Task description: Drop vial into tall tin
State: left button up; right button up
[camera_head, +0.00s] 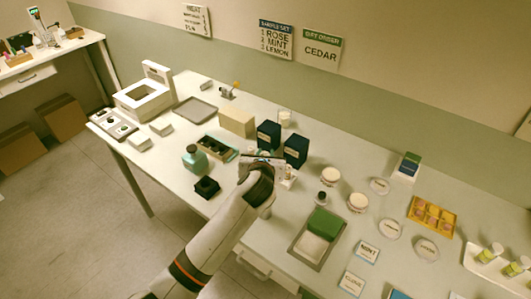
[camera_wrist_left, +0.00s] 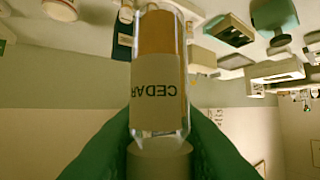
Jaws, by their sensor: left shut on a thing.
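My left gripper (camera_head: 264,158) is over the middle of the table, close beside two dark blue box-like containers (camera_head: 268,135) (camera_head: 295,151). In the left wrist view its green fingers are shut on a clear vial (camera_wrist_left: 157,60) with amber contents and a CEDAR label that reads upside down. The vial's pale cap (camera_wrist_left: 160,162) is between the fingers. In the head view the vial is too small to make out at the gripper. The two dark blue containers are upright, and I cannot tell which one is the tall tin. My right gripper is not in view.
White round jars (camera_head: 330,177) and a tray with a green block (camera_head: 324,222) lie to the right. A wall sign (camera_head: 321,49) reads CEDAR.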

pick_arm(q)
notch_tip(320, 180, down, 7)
jog(key=b, duration=0.2)
jog(key=shift+f, duration=0.15)
dwell(0.3)
jog(key=shift+p, duration=0.55)
dwell(1.4)
jog(key=shift+f, duration=0.1)
dwell(0.6)
jog(key=shift+f+b, duration=0.7)
jog(key=shift+f, duration=0.7)
dwell(0.6)
jog(key=o, duration=1)
jog(key=shift+o, duration=0.2)
